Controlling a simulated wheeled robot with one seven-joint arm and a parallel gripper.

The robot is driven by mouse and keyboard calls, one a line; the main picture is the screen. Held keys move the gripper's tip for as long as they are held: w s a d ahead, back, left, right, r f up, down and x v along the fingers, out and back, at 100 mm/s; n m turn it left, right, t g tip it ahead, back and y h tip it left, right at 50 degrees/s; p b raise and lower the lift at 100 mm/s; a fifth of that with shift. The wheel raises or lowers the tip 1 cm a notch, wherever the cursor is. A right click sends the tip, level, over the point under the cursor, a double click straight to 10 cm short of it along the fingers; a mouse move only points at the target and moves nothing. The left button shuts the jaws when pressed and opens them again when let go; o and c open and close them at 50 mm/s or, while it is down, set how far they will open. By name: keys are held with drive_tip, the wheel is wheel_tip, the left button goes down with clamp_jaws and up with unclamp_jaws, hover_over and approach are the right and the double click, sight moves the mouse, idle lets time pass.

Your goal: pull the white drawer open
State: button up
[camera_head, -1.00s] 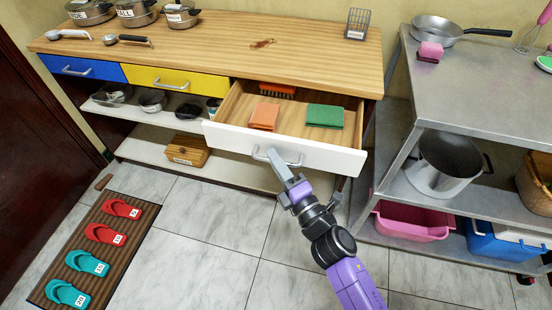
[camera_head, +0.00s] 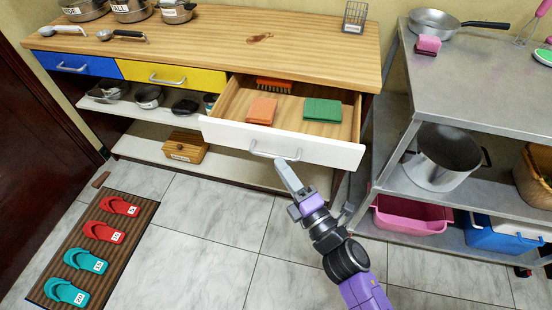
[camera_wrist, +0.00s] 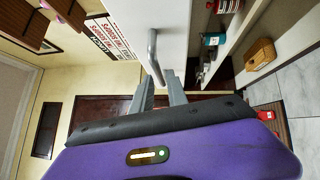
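The white drawer (camera_head: 330,150) stands pulled well out from the wooden counter in the head view, its inside showing. It holds an orange cloth or sponge (camera_head: 261,111), a green one (camera_head: 322,110) and an orange brush (camera_head: 274,85). Its metal handle (camera_head: 262,153) is on the front; the handle also shows in the wrist view (camera_wrist: 153,55). My gripper (camera_head: 280,166) is at the right part of the handle, just in front of the drawer. In the wrist view my gripper (camera_wrist: 160,88) has its two fingers apart, with the handle end close to their tips.
A blue drawer (camera_head: 75,64) and a yellow drawer (camera_head: 170,77) are shut to the left. A metal shelf rack (camera_head: 470,75) stands close on the right with a pot (camera_head: 445,160) and a pink tub (camera_head: 412,215). Slippers lie on a mat (camera_head: 125,235). The tiled floor between is clear.

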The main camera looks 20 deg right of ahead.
drive_tip(key=shift+v, duration=1.6)
drive_tip(key=s+d+r+m+g+h, duration=0.1)
drive_tip(key=s+r+m+g+h, duration=0.15)
drive_tip(key=s+m, duration=1.05)
drive_tip(key=s+d+r+m+g+h, duration=0.1)
drive_tip(key=s+r+m+g, duration=0.15)
drive_tip(key=s+m, duration=1.05)
drive_tip(key=s+r+n+p, duration=0.2)
drive_tip(key=r+p, duration=0.5)
drive_tip(key=s+r+n+p, duration=0.2)
drive_tip(key=s+r+p, duration=0.1)
drive_tip(key=r+p, duration=0.4)
drive_tip(key=shift+n, duration=0.3)
